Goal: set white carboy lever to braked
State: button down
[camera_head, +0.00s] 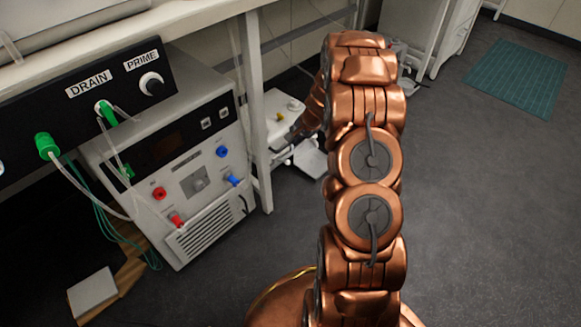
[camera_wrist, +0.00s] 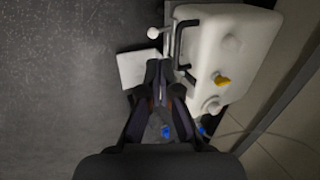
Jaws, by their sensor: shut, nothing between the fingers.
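The white carboy (camera_wrist: 235,40) fills the upper right of the wrist view, with a yellow part (camera_wrist: 222,81) and round caps on its near face. A dark bent bar (camera_wrist: 179,42) runs along its left side. A white ball knob on a short stem (camera_wrist: 153,33) sticks out left of that bar; I cannot tell its setting. My gripper (camera_wrist: 160,70) is shut and empty, its tips below the knob and close to the bar's lower end; contact cannot be told. In the head view the carboy (camera_head: 272,108) stands beyond the bench leg, and my gripper (camera_head: 283,142) is beside it, partly hidden.
A pale flat plate (camera_wrist: 138,68) lies left of my fingertips. Blue parts (camera_wrist: 166,131) show below them. The white bench leg (camera_head: 258,120) and the control box (camera_head: 180,165) with knobs and plugs stand left of my arm.

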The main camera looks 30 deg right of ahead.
aim_at(289, 163)
jog(key=d+f, duration=0.2)
jog(key=f, duration=0.1)
jog(key=shift+d+f+m+b, duration=0.1)
jog(key=shift+d+m+b, duration=0.05)
jog(key=shift+m+b, duration=0.2)
jog(key=b+x, duration=0.4)
jog(key=x, duration=0.9)
jog(key=shift+d+b, duration=0.15)
jog(key=shift+b, duration=0.2)
jog(key=shift+w+f, duration=0.35)
jog(key=shift+f, duration=0.05)
jog(key=shift+s+f, duration=0.35)
jog(key=shift+f, duration=0.1)
jog(key=shift+s+d+f, duration=0.1)
jog(key=shift+s+f, duration=0.2)
jog(key=shift+f, duration=0.55)
jog(key=shift+s+d+f, duration=0.1)
jog(key=shift+s+f, duration=0.15)
jog(key=shift+f, duration=0.65)
jog(key=shift+s+d+f, duration=0.1)
jog(key=shift+s+f, duration=0.2)
jog(key=shift+f, duration=0.55)
jog(key=shift+a, duration=0.1)
